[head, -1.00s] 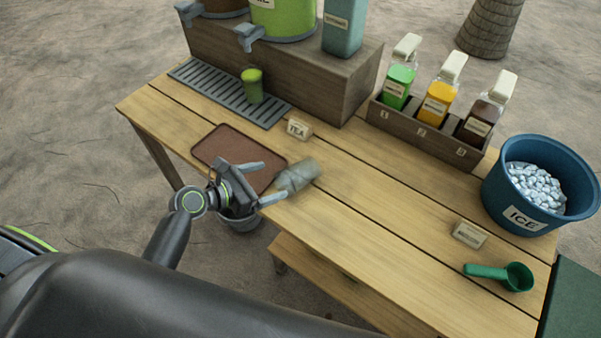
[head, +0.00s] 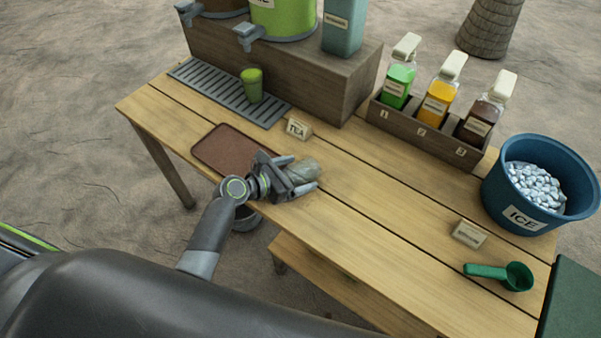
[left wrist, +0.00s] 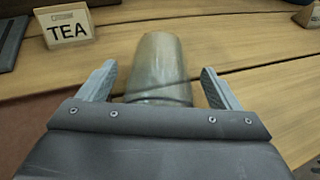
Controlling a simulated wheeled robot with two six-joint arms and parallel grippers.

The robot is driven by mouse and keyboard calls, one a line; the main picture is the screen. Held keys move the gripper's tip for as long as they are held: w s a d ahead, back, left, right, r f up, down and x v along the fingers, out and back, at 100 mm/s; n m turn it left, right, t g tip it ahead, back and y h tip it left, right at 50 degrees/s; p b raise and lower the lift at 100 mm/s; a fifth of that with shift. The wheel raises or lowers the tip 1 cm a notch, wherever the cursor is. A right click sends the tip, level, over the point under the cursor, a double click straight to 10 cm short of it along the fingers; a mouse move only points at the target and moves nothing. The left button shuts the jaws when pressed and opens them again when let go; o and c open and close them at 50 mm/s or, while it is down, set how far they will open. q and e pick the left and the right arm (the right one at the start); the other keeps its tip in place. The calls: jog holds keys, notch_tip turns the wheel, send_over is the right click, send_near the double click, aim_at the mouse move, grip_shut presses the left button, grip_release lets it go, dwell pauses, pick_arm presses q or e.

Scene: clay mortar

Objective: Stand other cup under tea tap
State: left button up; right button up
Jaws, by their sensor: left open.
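A grey translucent cup (head: 304,168) appears to lie on its side on the table, right of the brown tray. My left gripper (head: 304,174) is open with its fingers on either side of the cup. In the left wrist view the cup (left wrist: 160,65) sits between the fingertips (left wrist: 160,88), with gaps on both sides; its near end is hidden by my gripper. A green cup (head: 252,86) stands on the slotted drip tray (head: 212,88). Above the drip tray are a left grey tap (head: 188,13) and a middle tap (head: 249,36) on the green dispenser (head: 283,18). My right gripper is out of view.
A TEA sign (head: 298,129) stands just behind the cup. The brown tray (head: 228,148) is empty. A bottle rack (head: 425,135), ice bucket (head: 530,190) and green scoop (head: 515,276) are to the right. The table's middle is clear.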

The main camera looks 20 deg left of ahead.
pick_arm(q)
jog(key=c, duration=1.1)
